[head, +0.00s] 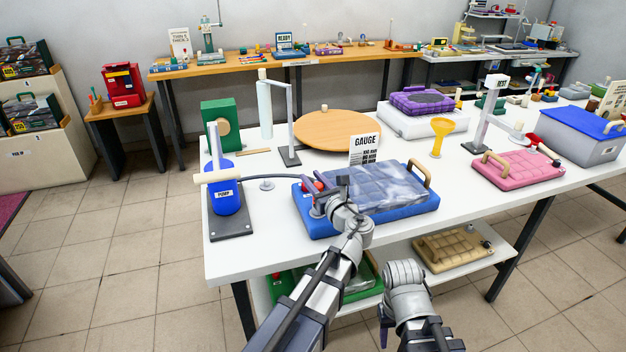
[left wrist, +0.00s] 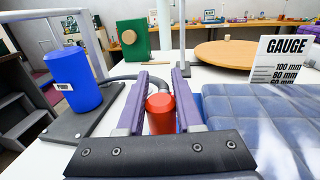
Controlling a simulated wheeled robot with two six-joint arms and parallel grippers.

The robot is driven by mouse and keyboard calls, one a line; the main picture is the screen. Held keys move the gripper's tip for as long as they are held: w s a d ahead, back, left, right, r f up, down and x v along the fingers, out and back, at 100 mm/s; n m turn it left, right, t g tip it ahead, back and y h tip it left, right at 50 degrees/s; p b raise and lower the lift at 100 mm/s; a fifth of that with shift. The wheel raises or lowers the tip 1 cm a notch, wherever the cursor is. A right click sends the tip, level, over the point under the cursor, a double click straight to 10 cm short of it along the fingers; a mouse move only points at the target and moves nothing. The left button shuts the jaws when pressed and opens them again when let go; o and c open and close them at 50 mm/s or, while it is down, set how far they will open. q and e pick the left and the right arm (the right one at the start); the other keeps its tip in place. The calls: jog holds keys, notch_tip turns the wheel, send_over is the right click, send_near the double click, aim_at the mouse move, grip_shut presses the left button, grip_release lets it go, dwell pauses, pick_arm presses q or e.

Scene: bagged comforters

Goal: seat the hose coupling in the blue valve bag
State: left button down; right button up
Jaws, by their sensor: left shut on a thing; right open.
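The blue valve bag (head: 405,205) lies on the white table, with a clear, quilted-looking top and a tan handle at its right. The hose coupling (left wrist: 160,112) is red with a grey collar; my left gripper (left wrist: 160,90) is shut on it, its purple fingers on either side. In the head view the left gripper (head: 318,200) is at the bag's left end, with red showing beside it. I cannot tell whether the coupling touches the valve, which is hidden. A dark hose (head: 285,177) runs from the blue pump (head: 226,195) to the coupling. My right gripper (head: 412,330) is open, low before the table.
A GAUGE card (head: 364,150) stands behind the bag. A grey post stand (head: 290,155), round wooden board (head: 337,130) and yellow funnel (head: 440,130) are farther back. A pink bag (head: 517,168) lies to the right. A lower shelf (head: 487,252) holds a tan bag (head: 452,248).

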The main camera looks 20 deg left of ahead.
aim_at(322, 183)
pick_arm(q)
jog(key=shift+c, duration=2.4)
grip_release()
jog(key=shift+o, duration=0.3)
jog(key=o, duration=0.4)
jog(key=shift+s, duration=0.1)
jog(key=shift+s+d+r+p, duration=0.5)
jog(key=shift+s+d+p, duration=0.05)
jog(key=shift+s+d, duration=0.35)
jog(key=shift+s+d+r+p, duration=0.45)
jog(key=shift+s+d+p, duration=0.05)
jog(key=shift+s+d, duration=0.35)
jog(key=shift+s, duration=0.1)
